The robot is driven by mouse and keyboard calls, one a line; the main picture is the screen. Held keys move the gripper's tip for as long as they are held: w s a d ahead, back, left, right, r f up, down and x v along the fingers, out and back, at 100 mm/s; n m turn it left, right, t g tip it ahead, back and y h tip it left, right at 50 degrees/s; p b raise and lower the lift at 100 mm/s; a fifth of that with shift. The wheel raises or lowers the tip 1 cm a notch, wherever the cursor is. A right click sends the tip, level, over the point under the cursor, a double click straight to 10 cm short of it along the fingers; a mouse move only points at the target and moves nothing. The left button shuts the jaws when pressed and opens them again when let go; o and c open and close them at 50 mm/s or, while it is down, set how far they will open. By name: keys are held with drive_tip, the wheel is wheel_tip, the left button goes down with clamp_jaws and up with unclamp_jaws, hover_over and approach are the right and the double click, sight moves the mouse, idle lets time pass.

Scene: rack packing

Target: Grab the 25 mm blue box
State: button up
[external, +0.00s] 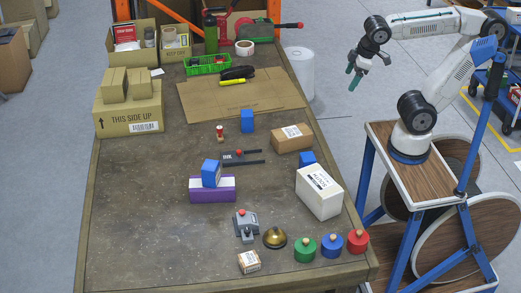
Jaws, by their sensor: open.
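Several blue boxes could match, and I cannot read sizes on any. One blue box (247,121) stands upright alone near the middle of the table. Another blue box (211,174) sits tilted on or against a purple and white box (213,189). A third blue box (307,159) stands at the right, partly hidden behind a white carton (319,191). My gripper (353,76) is open and empty, with green fingertips, raised off the table's right edge and far from all the blue boxes.
A brown carton (292,138) stands between two blue boxes. A dark rack-like piece (241,157) with a red knob lies mid-table. A bell (275,237) and green, blue and red knobbed pots line the front right. Bare table (145,190) lies left.

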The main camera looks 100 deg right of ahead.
sight(243, 118)
drive_tip(key=w+d+r+m+t+h, duration=0.15)
drive_tip(key=w+d+t, duration=0.25)
drive_tip(key=w+d, duration=0.75)
drive_tip(key=w+d+r+t+h, duration=0.2)
drive_tip(key=w+d+t+h, duration=0.15)
drive_tip(key=w+d, duration=0.75)
drive_tip(key=w+d+f+n+t+y, duration=0.2)
drive_tip(key=w+d+f+t+y, duration=0.15)
drive_tip(key=w+f+y, duration=0.2)
drive_tip(key=shift+g+y, duration=0.25)
drive_tip(key=shift+g, duration=0.25)
wheel_tip(243, 118, down, 28)
drive_tip(key=shift+r, duration=0.1)
drive_tip(key=shift+n, duration=0.25)
drive_tip(key=x, duration=0.8)
drive_tip(key=shift+d, duration=0.1)
drive_tip(key=shift+r, duration=0.1)
drive_tip(key=c, duration=1.1)
